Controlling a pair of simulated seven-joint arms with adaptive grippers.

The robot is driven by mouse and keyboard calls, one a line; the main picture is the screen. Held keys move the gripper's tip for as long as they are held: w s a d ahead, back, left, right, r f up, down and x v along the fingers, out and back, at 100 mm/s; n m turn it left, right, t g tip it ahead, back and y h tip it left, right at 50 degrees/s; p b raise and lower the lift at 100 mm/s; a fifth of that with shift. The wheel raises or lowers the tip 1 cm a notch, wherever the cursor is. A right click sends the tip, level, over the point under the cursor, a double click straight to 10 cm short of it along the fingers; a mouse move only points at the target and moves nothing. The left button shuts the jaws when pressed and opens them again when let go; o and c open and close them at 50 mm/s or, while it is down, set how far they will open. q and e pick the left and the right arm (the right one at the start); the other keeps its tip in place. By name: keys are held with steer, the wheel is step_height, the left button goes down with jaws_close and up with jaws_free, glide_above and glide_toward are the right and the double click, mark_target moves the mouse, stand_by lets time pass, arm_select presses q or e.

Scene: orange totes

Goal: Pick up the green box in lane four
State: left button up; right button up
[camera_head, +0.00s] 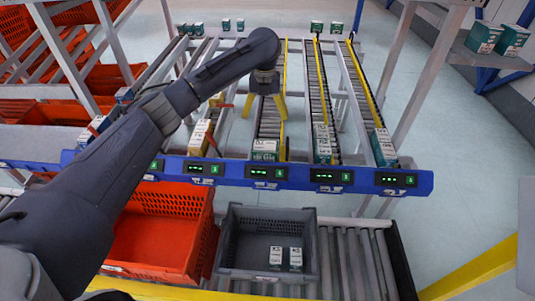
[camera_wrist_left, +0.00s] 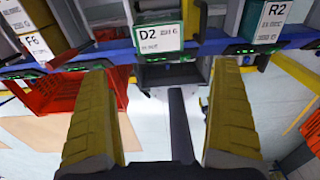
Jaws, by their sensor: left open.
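Several boxes stand at the front ends of the rack lanes. A green-and-white box (camera_head: 265,149) is in a middle lane; the wrist view shows a green-and-white box labelled D2 (camera_wrist_left: 160,38). To its right are another green-and-white box (camera_head: 322,145) and a teal-and-white box (camera_head: 384,148). The wrist view shows a box labelled R2 (camera_wrist_left: 274,22) at right. My right gripper is not in view.
A yellow-and-white box (camera_head: 200,138) stands left of the middle lane. A blue rail (camera_head: 295,178) with green displays runs along the lane fronts. Below it are an orange tote (camera_head: 155,240) and a grey tote (camera_head: 240,268) holding two white-topped boxes, on a roller conveyor (camera_head: 360,265).

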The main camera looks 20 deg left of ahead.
arm_select(q)
glide_above(265, 145)
steer(key=f, duration=0.9)
steer(key=shift+s+d+f, duration=0.1)
steer(key=shift+s+f, duration=0.1)
steer(key=shift+f, duration=0.15)
steer(key=shift+w+f, duration=0.2)
steer(key=shift+f, duration=2.9)
steer(key=shift+c, duration=0.3)
steer(key=c, duration=0.9)
